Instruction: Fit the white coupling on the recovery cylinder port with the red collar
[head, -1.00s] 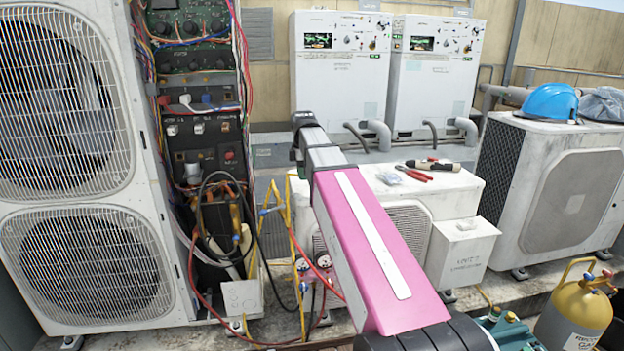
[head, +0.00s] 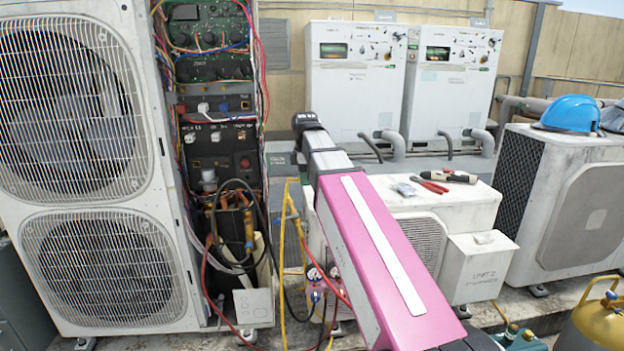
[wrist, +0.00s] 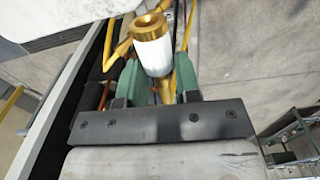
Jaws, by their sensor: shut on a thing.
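In the wrist view, my gripper (wrist: 155,82) has its green fingers closed on the white coupling (wrist: 153,57). The coupling is a white sleeve with an open brass end pointing up in the picture and a yellow hose at its lower end. Neither the gripper nor the coupling can be made out in the head view, where my pink arm reaches away. The yellow recovery cylinder (head: 600,327) is at the lower right corner of the head view, cut off by the frame. Its ports and the red collar are not visible now.
A tall condenser (head: 85,170) with an open wiring panel (head: 215,110) stands at left. A low white unit (head: 465,210) holds pliers (head: 432,186) and a screwdriver. A gauge set with hoses hangs beside my arm. Another unit (head: 590,200) with a blue helmet (head: 568,112) is at right.

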